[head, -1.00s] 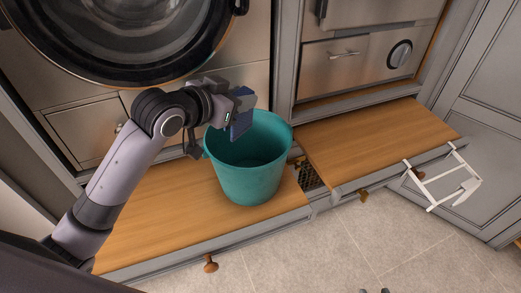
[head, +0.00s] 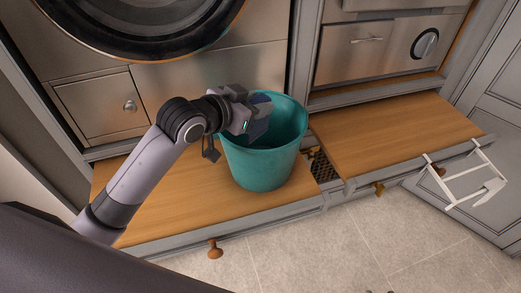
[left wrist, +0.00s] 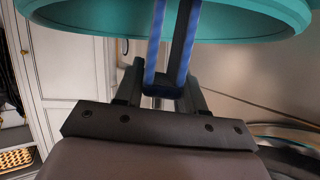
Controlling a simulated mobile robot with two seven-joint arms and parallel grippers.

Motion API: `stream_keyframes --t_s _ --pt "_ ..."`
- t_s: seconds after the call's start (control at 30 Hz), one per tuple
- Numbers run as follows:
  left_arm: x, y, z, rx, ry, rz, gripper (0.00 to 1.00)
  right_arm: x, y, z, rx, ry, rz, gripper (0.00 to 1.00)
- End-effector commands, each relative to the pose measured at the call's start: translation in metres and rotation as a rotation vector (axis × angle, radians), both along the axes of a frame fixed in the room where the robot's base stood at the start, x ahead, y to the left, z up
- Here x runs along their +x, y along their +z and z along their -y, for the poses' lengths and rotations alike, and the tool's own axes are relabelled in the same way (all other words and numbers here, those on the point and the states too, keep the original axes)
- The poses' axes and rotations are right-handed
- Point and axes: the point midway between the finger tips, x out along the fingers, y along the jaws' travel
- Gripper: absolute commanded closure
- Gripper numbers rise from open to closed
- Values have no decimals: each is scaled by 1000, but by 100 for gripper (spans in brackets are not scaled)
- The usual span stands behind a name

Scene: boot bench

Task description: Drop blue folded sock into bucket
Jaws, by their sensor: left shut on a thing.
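The teal bucket (head: 262,168) stands upright on the left wooden bench top. My left gripper (head: 258,103) reaches in from the left and is over the bucket's opening. It is shut on the blue folded sock (head: 258,128), which hangs down at the mouth of the bucket, in front of its inner wall. In the left wrist view the sock (left wrist: 190,42) shows as blue edges between the fingers (left wrist: 163,88), with the teal bucket rim (left wrist: 245,30) behind. The bucket's floor is hidden. My right gripper is not in view.
The right wooden bench top (head: 395,132) is clear. A white rack (head: 465,175) hangs at its front right. A round-doored appliance (head: 145,20) is behind the left bench. A dark grille (head: 323,167) lies between the benches. The tiled floor in front is free.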

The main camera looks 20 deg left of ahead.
Motion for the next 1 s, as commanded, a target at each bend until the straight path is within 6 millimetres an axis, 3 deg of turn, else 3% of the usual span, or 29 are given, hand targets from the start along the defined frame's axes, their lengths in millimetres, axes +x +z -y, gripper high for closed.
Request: stream_keyframes --t_s 0.17,0.2,0.3,0.67,1.0 --pt "0 1 0 0 0 1 90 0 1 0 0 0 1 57" --pt "0 1 0 0 0 1 58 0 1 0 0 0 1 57" --pt "0 1 0 0 0 1 31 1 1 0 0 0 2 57" --pt "-3 2 -1 0 0 0 31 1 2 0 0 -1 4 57" --pt "-38 18 -17 2 0 2 31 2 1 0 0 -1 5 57"
